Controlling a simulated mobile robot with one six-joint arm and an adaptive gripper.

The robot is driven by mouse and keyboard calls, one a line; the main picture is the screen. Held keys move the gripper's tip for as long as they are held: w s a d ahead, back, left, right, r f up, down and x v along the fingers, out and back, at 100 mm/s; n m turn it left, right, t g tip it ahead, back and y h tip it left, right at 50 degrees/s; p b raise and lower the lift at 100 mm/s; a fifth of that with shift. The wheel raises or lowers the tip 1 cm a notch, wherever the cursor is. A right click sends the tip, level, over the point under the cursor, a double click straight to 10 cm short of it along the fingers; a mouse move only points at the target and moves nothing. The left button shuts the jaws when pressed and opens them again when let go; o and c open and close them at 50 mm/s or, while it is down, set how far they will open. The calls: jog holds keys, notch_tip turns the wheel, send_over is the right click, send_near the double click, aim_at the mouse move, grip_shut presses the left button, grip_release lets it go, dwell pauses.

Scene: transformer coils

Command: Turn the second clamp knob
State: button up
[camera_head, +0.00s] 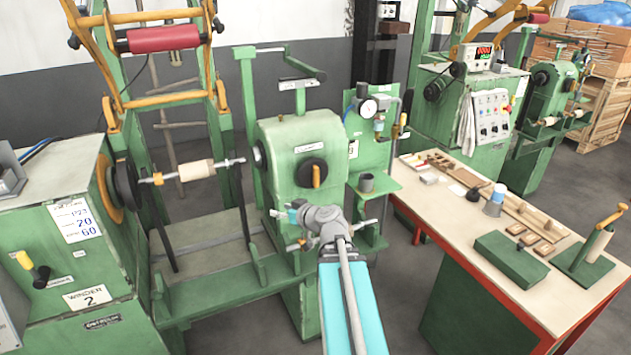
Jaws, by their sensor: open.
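My arm reaches in from the bottom centre. Its grey wrist ends in my gripper (290,216), small and partly hidden, with its open fingers pointing left, low in front of the green tailstock housing (290,140). A black round knob with an orange grip (313,174) is on the housing's front, above and apart from my gripper. A black knob with a yellow grip (38,272) is on the winder cabinet (70,250) at left.
A spindle with a wooden core (195,170) spans between the cabinet and the housing. Green bed rails (215,285) run below it. A small shelf with a grey cup (366,182) stands right of the housing. A workbench (450,215) with tools and blocks is at right.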

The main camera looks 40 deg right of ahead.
aim_at(317, 174)
jog(key=s+d+r+m+t+h+b, duration=0.1)
jog(key=s+d+h, duration=0.2)
jog(key=d, duration=0.4)
jog(key=s+d+m+t+h+b, duration=0.2)
jog(key=s+d+h, duration=0.1)
jog(key=d, duration=0.5)
jog(key=shift+d+r+h, duration=0.3)
jog(key=shift+r+h, duration=0.1)
jog(key=shift+h, duration=0.1)
jog(key=shift+w, duration=0.15)
jog(key=x, duration=1.3)
jog(key=shift+w, duration=0.3)
jog(key=shift+c, duration=0.3)
jog(key=shift+a, duration=0.1)
grip_shut()
